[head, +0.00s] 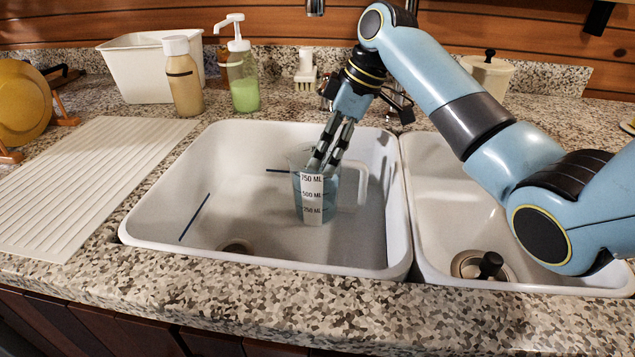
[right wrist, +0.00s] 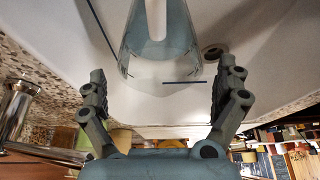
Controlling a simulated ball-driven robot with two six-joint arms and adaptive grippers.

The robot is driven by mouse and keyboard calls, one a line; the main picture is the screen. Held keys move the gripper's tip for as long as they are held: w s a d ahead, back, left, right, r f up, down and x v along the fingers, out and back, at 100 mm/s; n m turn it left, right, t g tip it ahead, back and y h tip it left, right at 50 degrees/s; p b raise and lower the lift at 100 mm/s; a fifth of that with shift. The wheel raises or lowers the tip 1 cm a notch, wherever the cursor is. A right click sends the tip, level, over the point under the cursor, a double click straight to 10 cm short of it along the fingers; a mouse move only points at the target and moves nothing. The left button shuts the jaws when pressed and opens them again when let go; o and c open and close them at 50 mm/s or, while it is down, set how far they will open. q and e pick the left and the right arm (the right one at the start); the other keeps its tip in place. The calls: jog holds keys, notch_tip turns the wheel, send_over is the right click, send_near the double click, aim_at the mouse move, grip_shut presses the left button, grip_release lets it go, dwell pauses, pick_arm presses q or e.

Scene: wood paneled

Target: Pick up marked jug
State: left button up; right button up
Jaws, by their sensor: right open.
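The marked jug (head: 313,205) is clear with a bluish tint and a white strip reading 250, 500 and 750 ML. It stands upright in the large left sink basin (head: 255,258), its pale handle on the right. My right gripper (head: 326,163) points down at the jug's top, partly hiding its rim. In the right wrist view the gripper (right wrist: 163,82) is open, with the jug (right wrist: 135,52) ahead between the line of its two fingers. I cannot tell whether a finger touches the jug. My left gripper is not in view.
The right basin (head: 440,200) holds a drain plug (head: 490,264). Behind the sink stand a soap pump bottle (head: 243,88), a beige bottle (head: 185,88), a white bin (head: 135,75) and a brush (head: 305,70). A ribbed drainboard (head: 90,180) lies left. The left basin has free room around the jug.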

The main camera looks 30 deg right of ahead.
jog(key=x, duration=0.3)
jog(key=shift+w+a+f, duration=0.1)
jog(key=shift+a, duration=0.05)
jog(key=shift+c, duration=0.4)
jog(key=c, duration=1.1)
jog(key=shift+c, duration=0.9)
